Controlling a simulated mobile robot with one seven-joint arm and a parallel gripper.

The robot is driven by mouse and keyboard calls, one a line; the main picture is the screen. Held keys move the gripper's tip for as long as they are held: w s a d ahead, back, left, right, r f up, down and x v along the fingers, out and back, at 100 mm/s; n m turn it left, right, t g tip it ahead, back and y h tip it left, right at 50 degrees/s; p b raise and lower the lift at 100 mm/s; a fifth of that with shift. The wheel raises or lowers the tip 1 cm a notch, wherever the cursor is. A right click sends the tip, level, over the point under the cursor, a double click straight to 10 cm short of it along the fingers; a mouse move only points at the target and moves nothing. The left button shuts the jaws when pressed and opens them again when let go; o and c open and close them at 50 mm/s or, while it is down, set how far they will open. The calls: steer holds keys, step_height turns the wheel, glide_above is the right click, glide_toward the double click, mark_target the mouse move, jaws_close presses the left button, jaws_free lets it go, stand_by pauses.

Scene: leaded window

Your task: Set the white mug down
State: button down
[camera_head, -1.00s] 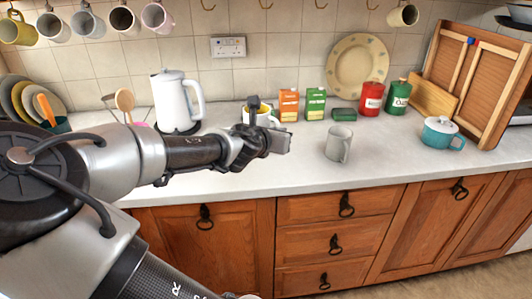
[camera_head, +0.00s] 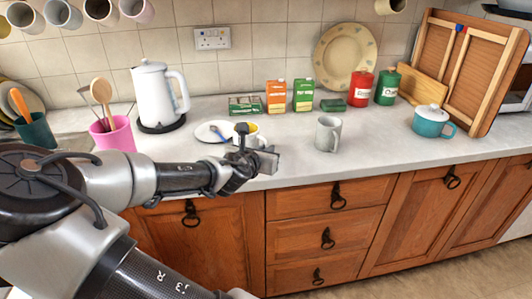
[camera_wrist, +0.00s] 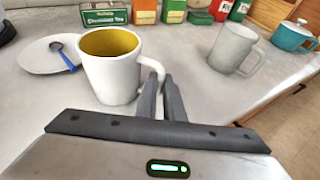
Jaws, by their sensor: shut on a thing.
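The white mug with a yellow inside (camera_wrist: 112,72) is upright in the wrist view, with its handle on the right. My gripper (camera_wrist: 163,84) is shut on that handle. In the head view the mug (camera_head: 256,140) is partly hidden behind my gripper (camera_head: 257,156), over the front part of the counter (camera_head: 380,150). I cannot tell whether the mug's base touches the counter.
A grey mug (camera_head: 326,134) stands to the right. A white saucer with a blue-handled spoon (camera_wrist: 48,60) lies left of the held mug. Bare counter lies between the mugs.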

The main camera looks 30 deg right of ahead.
steer(key=c, duration=1.9)
jaws_free()
steer(key=shift+o, duration=0.2)
